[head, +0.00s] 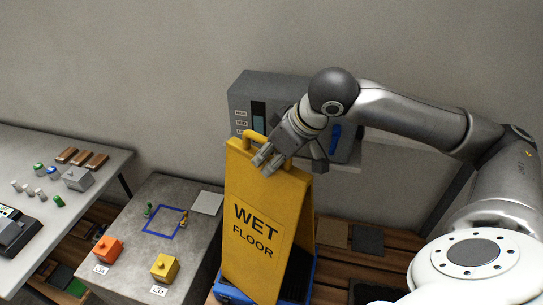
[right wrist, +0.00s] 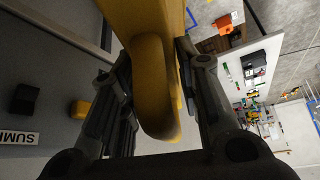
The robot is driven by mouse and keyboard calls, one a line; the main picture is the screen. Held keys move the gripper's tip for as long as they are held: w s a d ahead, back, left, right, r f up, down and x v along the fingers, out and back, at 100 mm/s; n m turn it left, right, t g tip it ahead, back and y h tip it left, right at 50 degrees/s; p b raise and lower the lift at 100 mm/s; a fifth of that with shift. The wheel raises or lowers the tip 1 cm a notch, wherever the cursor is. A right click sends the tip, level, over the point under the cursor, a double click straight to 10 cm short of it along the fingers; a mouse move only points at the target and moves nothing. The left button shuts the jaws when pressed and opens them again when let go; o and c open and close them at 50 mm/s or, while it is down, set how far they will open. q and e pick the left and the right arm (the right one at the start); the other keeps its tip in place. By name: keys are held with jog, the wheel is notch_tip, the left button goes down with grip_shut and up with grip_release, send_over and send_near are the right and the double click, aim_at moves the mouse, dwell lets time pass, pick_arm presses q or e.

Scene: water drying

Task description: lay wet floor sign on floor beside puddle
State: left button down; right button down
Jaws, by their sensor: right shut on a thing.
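The yellow wet floor sign (head: 256,218) stands upright in the middle of the head view, with "WET FLOOR" in black on its front. My right gripper (head: 268,160) is at the top of the sign, shut on its handle. In the right wrist view the yellow handle (right wrist: 155,85) sits between the two fingers of my right gripper (right wrist: 160,100). The sign's foot is at a blue-edged object (head: 232,293), partly hidden behind it; whether it rests there I cannot tell. No puddle shows. My left gripper is not in view.
A grey table (head: 190,195) left of the sign holds orange and yellow blocks and a blue square outline. A white table (head: 100,190) at far left holds small items. A grey machine (head: 247,100) stands behind the sign against the wall. Wooden slats (head: 370,265) lie at right.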

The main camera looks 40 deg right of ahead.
jog(key=shift+a, duration=0.1)
jog(key=c, duration=1.1)
grip_release()
jog(key=shift+f, duration=0.1)
jog(key=shift+o, duration=0.2)
